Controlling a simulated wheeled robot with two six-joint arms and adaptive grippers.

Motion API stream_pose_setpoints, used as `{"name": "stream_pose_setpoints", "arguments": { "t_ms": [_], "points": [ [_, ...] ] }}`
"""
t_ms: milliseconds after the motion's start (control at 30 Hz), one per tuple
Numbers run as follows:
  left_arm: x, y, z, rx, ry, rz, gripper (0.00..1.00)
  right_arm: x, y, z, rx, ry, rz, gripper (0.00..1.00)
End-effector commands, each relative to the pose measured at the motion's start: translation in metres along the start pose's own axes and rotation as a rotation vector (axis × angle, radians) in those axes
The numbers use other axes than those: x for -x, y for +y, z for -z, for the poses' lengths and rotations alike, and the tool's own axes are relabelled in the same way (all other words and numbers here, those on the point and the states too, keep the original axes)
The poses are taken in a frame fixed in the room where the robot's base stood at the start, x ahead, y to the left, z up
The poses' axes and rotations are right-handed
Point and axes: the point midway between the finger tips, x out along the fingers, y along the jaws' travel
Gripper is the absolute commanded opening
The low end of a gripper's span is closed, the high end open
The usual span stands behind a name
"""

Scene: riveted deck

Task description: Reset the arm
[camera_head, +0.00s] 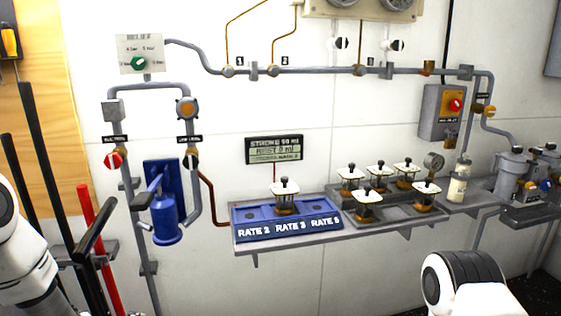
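A white link of my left arm (32,268) shows at the lower left edge, and its gripper is outside the picture. A white and black link of my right arm (465,285) shows at the bottom right, below the shelf; its gripper is also outside the picture. Neither arm is seen touching anything. A blue hand pump (166,215) with a lever is mounted on the wall at the left.
A blue rate tray (245,232) holds one glass-topped jar (284,198). Several similar jars stand in the grey tray (395,222) to its right. A display (274,149) hangs above. Black and red rods (108,265) stand at the left. Pipes and valves line the wall.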

Motion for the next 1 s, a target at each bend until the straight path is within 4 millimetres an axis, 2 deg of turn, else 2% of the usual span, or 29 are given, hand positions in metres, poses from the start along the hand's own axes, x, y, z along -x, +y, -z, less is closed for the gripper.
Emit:
{"name": "stream_pose_setpoints", "arguments": {
  "t_ms": [33,133,200,267,300,367,400,467,600,1000],
  "points": [
    [0.006,-0.041,-0.017,-0.094,-0.035,0.106,0.74,0.015,0.0,0.0,0.0,0.0,0.0,0.5],
    [0.024,-0.125,-0.047,-0.303,-0.126,0.292,0.74,0.028,0.0,0.0,0.0,0.0,0.0,0.5],
    [0.047,-0.18,-0.064,-0.462,-0.211,0.412,0.74,0.035,0.0,0.0,0.0,0.0,0.0,0.5],
    [0.072,-0.222,-0.076,-0.612,-0.302,0.502,0.74,0.041,0.0,0.0,0.0,0.0,0.0,0.5],
    [0.092,-0.248,-0.083,-0.72,-0.375,0.558,0.74,0.045,0.0,0.0,0.0,0.0,0.0,0.5],
    [0.123,-0.28,-0.092,-0.908,-0.503,0.617,0.74,0.048,0.0,0.0,0.0,0.0,0.0,0.5],
    [0.135,-0.289,-0.095,-1.04,-0.584,0.62,0.74,0.045,0.0,0.0,0.0,0.0,0.0,0.5],
    [0.145,-0.295,-0.096,-1.181,-0.671,0.604,0.74,0.043,0.0,0.0,0.0,0.0,0.0,0.5],
    [0.149,-0.297,-0.096,-1.367,-0.765,0.557,0.74,0.042,0.0,0.0,0.0,0.0,0.0,0.5],
    [0.148,-0.296,-0.096,-1.388,-0.77,0.547,0.74,0.043,0.0,0.0,0.0,0.0,0.0,0.5]
  ]
}}
